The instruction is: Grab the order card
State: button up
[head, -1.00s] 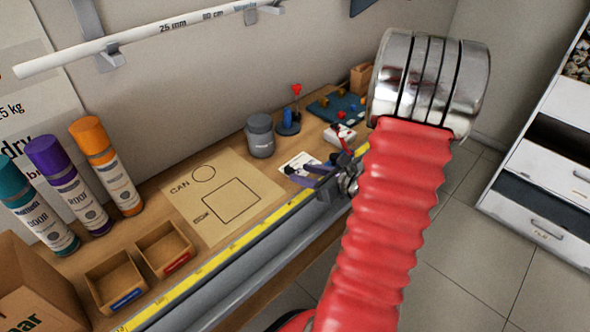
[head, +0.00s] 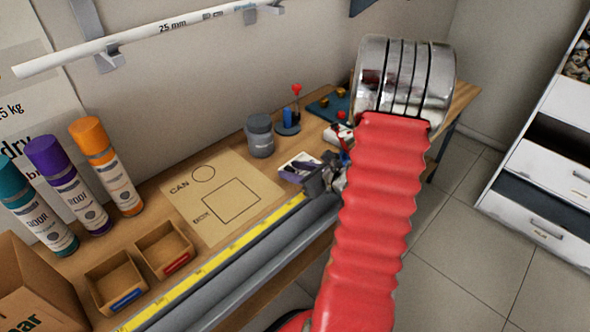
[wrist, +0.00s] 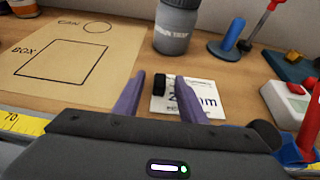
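The order card (wrist: 208,97), white with dark printing, lies on the wooden bench. In the wrist view a small black block (wrist: 160,84) sits at its left edge, between my fingers in the picture. In the head view the card (head: 293,161) is partly covered by my gripper (head: 304,173). My gripper (wrist: 162,79) is open, with two purple fingers apart and nothing clasped. The right finger overlaps the card in the wrist view and hides part of its print. I cannot tell whether the fingers touch the card.
A grey jar (head: 260,136) stands behind the card. A white device (wrist: 288,101) is right of the card. A brown CAN/BOX sheet (head: 221,195) lies left. A yellow ruler (head: 243,246) runs along the front edge.

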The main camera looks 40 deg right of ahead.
jog(key=shift+c, duration=0.4)
grip_shut()
jog(key=shift+r, duration=0.1)
notch_tip(320, 180, up, 10)
dwell(0.7)
dwell(0.5)
